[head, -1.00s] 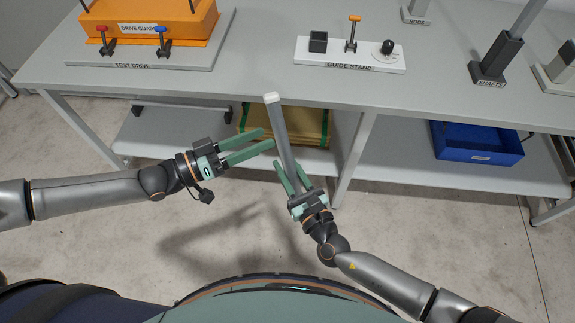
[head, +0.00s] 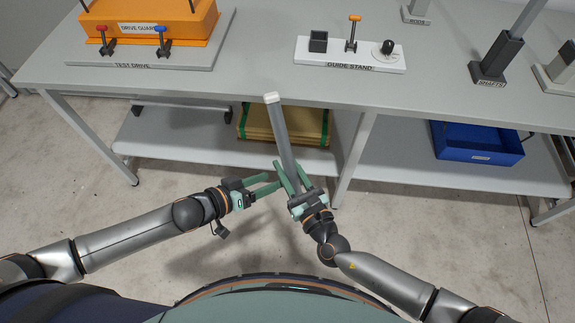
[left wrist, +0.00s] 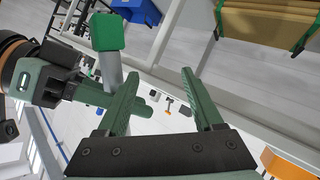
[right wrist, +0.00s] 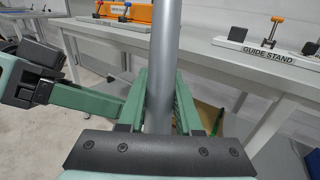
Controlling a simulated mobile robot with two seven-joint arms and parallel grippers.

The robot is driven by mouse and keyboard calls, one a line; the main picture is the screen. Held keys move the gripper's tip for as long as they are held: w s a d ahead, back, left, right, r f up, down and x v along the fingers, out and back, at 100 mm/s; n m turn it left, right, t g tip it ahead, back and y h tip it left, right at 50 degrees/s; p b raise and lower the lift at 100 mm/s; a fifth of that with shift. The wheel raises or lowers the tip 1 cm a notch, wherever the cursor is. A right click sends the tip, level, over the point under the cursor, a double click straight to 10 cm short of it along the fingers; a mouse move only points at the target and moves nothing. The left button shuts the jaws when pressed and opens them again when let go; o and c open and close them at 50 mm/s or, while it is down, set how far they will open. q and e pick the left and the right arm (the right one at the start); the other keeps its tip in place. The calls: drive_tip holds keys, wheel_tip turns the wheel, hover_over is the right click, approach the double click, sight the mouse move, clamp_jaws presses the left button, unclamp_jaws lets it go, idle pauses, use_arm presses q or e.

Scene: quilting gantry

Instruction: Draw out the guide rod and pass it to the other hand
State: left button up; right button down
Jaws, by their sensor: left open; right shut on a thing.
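The guide rod (head: 281,135), a grey bar with a pale cap, stands tilted in the air in front of the table. My right gripper (head: 293,180) is shut on its lower part. The rod (right wrist: 163,60) runs up between those fingers in the right wrist view. My left gripper (head: 276,182) is open and empty, its fingertips close to the right fingers and the rod's lower part. In the left wrist view the rod (left wrist: 112,68) shows left of the open fingers, not between them; contact cannot be told. The guide stand (head: 350,60) is on the table with a dark square socket.
An orange drive guard (head: 150,22) on a grey plate stands at the table's left. A dark shaft holder (head: 497,60) stands at the right. Below, a tan box (head: 262,125) and a blue bin (head: 475,145) sit on the shelf. Open floor lies before the table.

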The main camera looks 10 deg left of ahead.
use_arm(q)
drive_tip(key=s+a+f+y, duration=0.6)
drive_tip(key=s+a, duration=0.1)
drive_tip(key=s, duration=0.5)
drive_tip(key=shift+s+a+f+n+y, duration=0.2)
drive_tip(key=shift+a+n+y, duration=0.1)
drive_tip(key=shift+y, duration=0.1)
